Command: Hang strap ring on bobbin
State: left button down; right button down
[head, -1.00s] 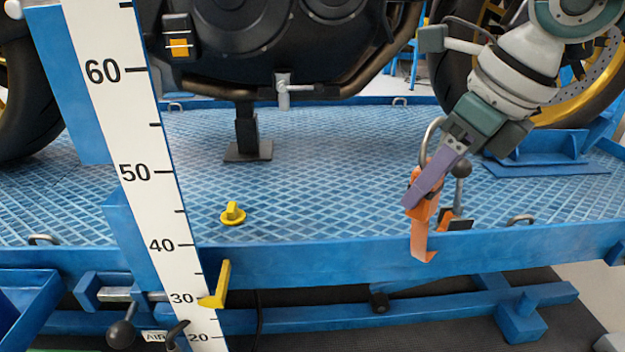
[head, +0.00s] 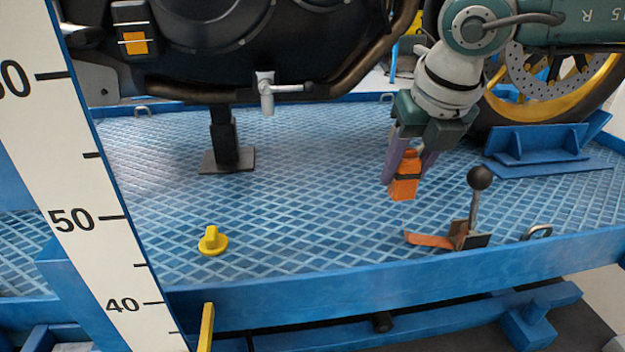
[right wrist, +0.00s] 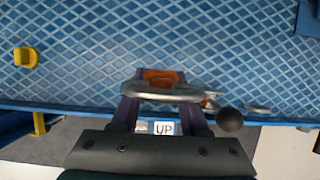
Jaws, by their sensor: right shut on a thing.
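My right gripper (head: 405,180) is above the blue deck, pointing down, with its purple fingers shut on the orange strap ring end (head: 404,185). In the right wrist view the metal strap ring (right wrist: 160,92) shows nearly edge-on across the fingers (right wrist: 162,100), over the orange piece (right wrist: 160,77). The ring is not clear in the head view. An orange strap (head: 430,241) lies on the deck below, by a small bracket (head: 467,236); its link up to the gripper is hard to make out. I cannot pick out the bobbin with certainty. My left gripper is not in view.
A lever with a black ball (head: 480,178) stands up right of the gripper. The motorcycle underside (head: 240,50) hangs above, with an exhaust pipe. A yellow knob (head: 211,241) sits on the blue deck (head: 300,210). A white scale (head: 80,200) stands at left.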

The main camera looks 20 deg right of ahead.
aim_at(403, 201)
notch_tip(403, 201, down, 7)
jog(key=b, duration=0.4)
jog(key=shift+f, duration=0.45)
jog(key=shift+r, duration=0.15)
jog(key=shift+f, duration=0.2)
jog(key=shift+c, duration=2)
grip_release()
